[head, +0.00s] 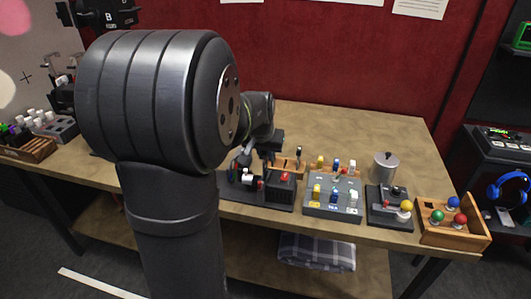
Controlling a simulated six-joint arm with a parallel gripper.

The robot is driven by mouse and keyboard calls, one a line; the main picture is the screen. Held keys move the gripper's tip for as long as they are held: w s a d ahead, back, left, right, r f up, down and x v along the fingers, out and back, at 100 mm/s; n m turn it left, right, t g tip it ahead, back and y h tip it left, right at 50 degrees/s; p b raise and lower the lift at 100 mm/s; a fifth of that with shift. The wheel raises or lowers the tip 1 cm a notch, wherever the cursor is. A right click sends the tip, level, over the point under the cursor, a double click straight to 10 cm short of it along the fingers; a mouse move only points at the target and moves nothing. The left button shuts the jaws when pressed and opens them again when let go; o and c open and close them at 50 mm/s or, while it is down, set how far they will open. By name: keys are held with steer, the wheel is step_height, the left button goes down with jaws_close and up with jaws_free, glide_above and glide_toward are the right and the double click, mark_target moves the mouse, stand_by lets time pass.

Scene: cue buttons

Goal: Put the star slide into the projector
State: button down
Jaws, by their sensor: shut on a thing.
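My gripper (268,157) is low over the back of a black base (228,192), beyond my large arm link. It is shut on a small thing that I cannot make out. The base carries a white-and-black part (251,180) and a box with a red button (284,186). I cannot pick out the star slide. I cannot tell for sure which device is the projector. A black device marked B (108,16) shows at the top left, near pink patches on the pale wall.
Right of the base stand a grey board with yellow, blue and white pegs (333,209), a joystick box (388,220), a metal canister (384,166) and a wooden tray of coloured balls (473,240). The wooden tabletop (350,128) is clear behind. My arm hides the middle left.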

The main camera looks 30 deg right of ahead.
mark_target(266, 167)
steer(key=shift+f, duration=2.65)
stand_by(2.4)
steer(key=c, duration=1.3)
jaws_free()
steer(key=shift+s+d, duration=0.1)
steer(key=shift+c, duration=0.4)
steer(key=c, duration=0.3)
steer(key=shift+o, duration=0.3)
steer(key=shift+r, duration=3.55)
steer(key=shift+f, duration=3.55)
